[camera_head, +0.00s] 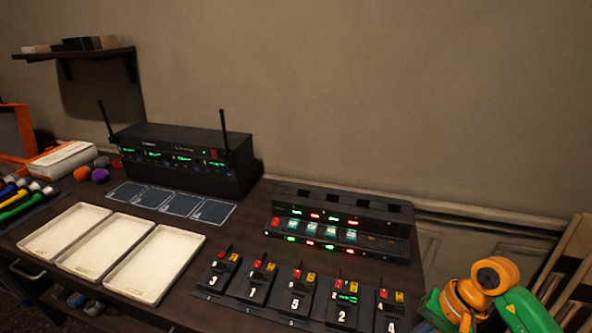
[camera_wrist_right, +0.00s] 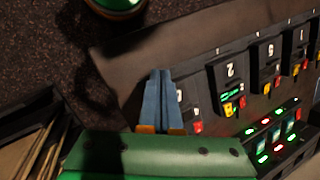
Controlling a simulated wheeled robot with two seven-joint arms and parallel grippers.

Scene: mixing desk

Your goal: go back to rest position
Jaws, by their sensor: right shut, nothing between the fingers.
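My right arm (camera_head: 485,300) shows at the lower right of the head view, bent beside the desk's right end; its gripper is out of that view. In the right wrist view, my right gripper (camera_wrist_right: 161,78) has its two blue fingers closed together with nothing between them. It shows in front of the desk's end, beside the pack numbered 4 (camera_head: 392,308), which the fingers partly hide in the wrist view. I cannot tell the gap between them. My left gripper is in neither view.
Several numbered packs stand in a row at the desk front, including pack 2 (camera_head: 342,302) with a lit green display. Behind them is a charger (camera_head: 390,245) with lights. White trays (camera_head: 150,290) and a receiver rack (camera_head: 215,175) stand left.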

